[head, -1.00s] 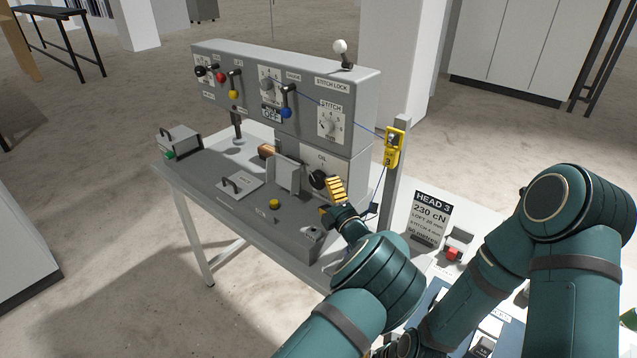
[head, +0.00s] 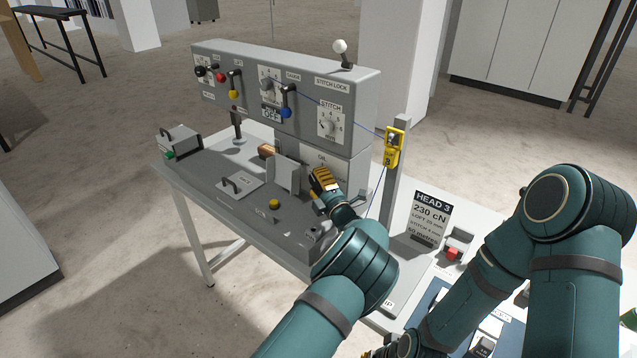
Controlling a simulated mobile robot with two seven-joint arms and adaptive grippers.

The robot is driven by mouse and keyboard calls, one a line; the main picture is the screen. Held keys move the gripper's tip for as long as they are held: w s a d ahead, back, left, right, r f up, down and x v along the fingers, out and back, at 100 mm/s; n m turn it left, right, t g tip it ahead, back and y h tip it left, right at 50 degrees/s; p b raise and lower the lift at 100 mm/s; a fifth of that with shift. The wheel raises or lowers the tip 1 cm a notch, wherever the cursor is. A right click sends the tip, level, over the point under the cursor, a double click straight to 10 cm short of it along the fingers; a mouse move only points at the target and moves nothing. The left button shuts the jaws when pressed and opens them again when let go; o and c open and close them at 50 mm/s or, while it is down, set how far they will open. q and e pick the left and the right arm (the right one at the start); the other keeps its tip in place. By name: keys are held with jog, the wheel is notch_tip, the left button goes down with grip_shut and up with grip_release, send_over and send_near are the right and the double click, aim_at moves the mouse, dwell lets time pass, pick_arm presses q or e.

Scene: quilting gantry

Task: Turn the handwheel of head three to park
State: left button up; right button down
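The sewing head (head: 240,95) is a grey machine with a long upper arm over a grey bed. Its dark round handwheel, on the end face beneath the oil label, is now hidden behind my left gripper. My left gripper (head: 318,178), with yellow fingers, is right at that spot, against or very close to the end face. Whether its fingers are open or closed around the wheel cannot be told. My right arm reaches down at the right; only a sliver of yellow, likely its gripper, shows at the bottom edge.
A yellow device (head: 394,147) hangs on a grey post (head: 397,190) right of the machine, with blue thread running to it. A HEAD 3 card (head: 429,217) and a red button (head: 453,254) are nearby.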

pick_arm(q)
jog(key=shift+r+p, duration=0.15)
jog(key=shift+p, duration=0.25)
jog(key=g+p, duration=0.1)
jog(key=n+g+h+p, duration=0.1)
jog(key=p, duration=0.1)
jog(key=g+h+p, duration=0.1)
jog(key=p, duration=0.1)
jog(key=shift+r+n+g, duration=0.25)
jog(key=shift+n+g, duration=0.05)
jog(key=shift+g, duration=0.1)
jog(key=shift+f+g+h+p, duration=0.2)
jog(key=shift+g+h+p, duration=0.1)
jog(key=shift+h+p, duration=0.25)
jog(key=o, duration=1.2)
jog(key=shift+s, duration=0.1)
jog(key=v, duration=1.1)
jog(key=shift+s+d+r, duration=0.1)
jog(key=shift+s+d, duration=0.2)
jog(key=shift+d, duration=0.05)
